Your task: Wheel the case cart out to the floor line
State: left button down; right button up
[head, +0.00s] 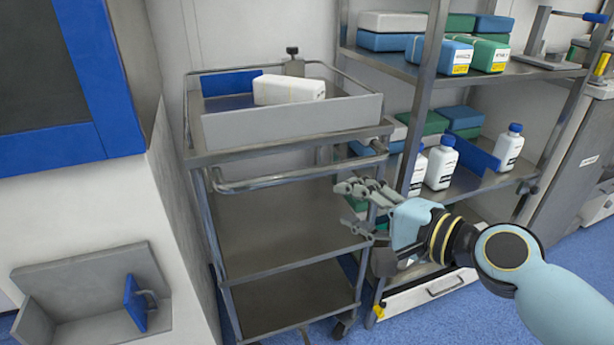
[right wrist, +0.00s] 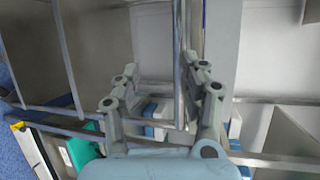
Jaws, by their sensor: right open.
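The case cart (head: 285,145), a grey metal trolley with a railed top and two lower shelves, stands left of centre in the head view. Its push handle (head: 280,181) runs across the front below the top shelf. My right gripper (head: 347,206) is open, just below the handle's right end and in front of the cart's right side. In the right wrist view the open fingers (right wrist: 160,70) have an upright metal bar between them, nearer the right finger; I cannot tell whether they touch it. My left gripper is out of view. No floor line shows.
A white pack (head: 289,90) lies on the cart's top. A shelf rack (head: 465,85) with boxes and white bottles (head: 440,163) stands close on the right. A pale wall unit (head: 180,220) stands close on the left. Blue floor (head: 470,300) shows at lower right.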

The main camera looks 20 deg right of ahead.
aim_at(311, 174)
jog(key=w+a, duration=0.1)
jog(key=w, duration=0.2)
jog(key=w+a, duration=0.2)
jog(key=w, duration=0.1)
jog(key=w+a, duration=0.1)
jog(key=w, duration=0.3)
jog(key=shift+a+r+b, duration=0.3)
jog(key=shift+r+b, duration=0.05)
grip_shut()
